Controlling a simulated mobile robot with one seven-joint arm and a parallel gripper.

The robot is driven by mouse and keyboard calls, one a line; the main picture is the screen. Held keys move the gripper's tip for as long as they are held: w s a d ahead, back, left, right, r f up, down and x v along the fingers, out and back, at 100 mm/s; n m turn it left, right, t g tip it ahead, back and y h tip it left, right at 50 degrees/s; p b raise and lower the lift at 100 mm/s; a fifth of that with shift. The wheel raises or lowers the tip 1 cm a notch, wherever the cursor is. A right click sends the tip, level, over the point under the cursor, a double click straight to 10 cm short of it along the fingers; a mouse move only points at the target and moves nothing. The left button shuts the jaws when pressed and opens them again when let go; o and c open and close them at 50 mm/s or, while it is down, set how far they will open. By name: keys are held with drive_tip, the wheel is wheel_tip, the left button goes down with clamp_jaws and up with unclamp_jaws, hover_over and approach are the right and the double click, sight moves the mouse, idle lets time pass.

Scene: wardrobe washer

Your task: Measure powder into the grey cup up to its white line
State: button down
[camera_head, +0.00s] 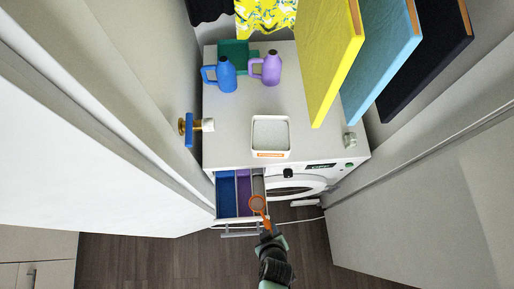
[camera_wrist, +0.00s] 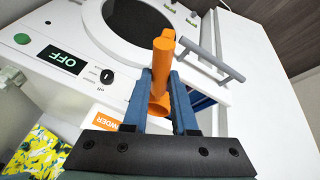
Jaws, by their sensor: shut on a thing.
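My gripper (camera_head: 266,226) is shut on the orange scoop (camera_head: 258,202), whose bowl is over the front of the open washer drawer. In the wrist view my blue fingers (camera_wrist: 160,92) clasp the scoop (camera_wrist: 161,65). The grey cup (camera_head: 258,184) appears to be the right-hand compartment of the drawer, partly covered by the scoop. Its white line and its fill cannot be made out. The powder box (camera_head: 270,154), white with an orange label, stands on the washer top and holds white powder (camera_head: 270,133). I cannot tell whether the scoop holds powder.
Blue (camera_head: 225,190) and purple (camera_head: 243,190) compartments lie left of the grey one. A blue jug (camera_head: 226,76) and a purple jug (camera_head: 271,69) stand at the back of the washer top. The washer display (camera_wrist: 62,59) reads OFF. Wardrobe doors flank both sides.

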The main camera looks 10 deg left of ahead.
wheel_tip(320, 180, up, 3)
drive_tip(key=p, duration=0.3)
drive_tip(key=shift+r, duration=0.1)
idle(0.8)
